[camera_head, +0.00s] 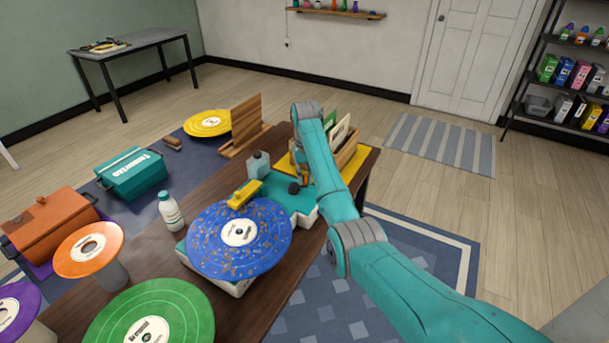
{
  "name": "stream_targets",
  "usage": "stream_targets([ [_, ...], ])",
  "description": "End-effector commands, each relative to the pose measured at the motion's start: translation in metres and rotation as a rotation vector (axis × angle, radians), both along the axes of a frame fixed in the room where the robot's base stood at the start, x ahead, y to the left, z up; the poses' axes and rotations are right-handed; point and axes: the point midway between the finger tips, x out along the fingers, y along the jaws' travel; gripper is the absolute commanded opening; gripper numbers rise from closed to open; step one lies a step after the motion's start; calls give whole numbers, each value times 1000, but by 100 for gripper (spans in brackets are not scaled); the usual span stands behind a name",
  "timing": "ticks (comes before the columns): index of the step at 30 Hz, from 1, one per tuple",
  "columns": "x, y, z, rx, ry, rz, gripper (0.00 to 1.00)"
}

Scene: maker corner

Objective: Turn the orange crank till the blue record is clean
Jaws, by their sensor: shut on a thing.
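The blue record (222,256) lies flat on a cleaning machine with a pale base (232,287), near the front of the wooden table. Brown specks are scattered over its blue surface around the white label. A yellow arm piece (244,194) reaches over the record's far edge. The machine's teal part (276,191) extends to the right, under my gripper (295,187). My gripper is low beside this teal part and shut on the orange crank, which is mostly hidden behind my teal arm. Only small dark and orange parts show there.
A white bottle (171,212) stands left of the record. Green (185,303) and orange (78,262) records sit nearby. Behind are a grey bottle (257,165), a wooden rack (246,128) and a record crate (353,149). Floor to the right is open.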

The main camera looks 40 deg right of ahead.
Motion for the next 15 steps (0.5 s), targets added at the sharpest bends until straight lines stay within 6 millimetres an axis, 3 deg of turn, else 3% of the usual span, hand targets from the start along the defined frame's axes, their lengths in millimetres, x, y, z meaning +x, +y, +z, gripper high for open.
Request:
stream_targets([
  [15,-10,12,0,0,1,-404,0],
])
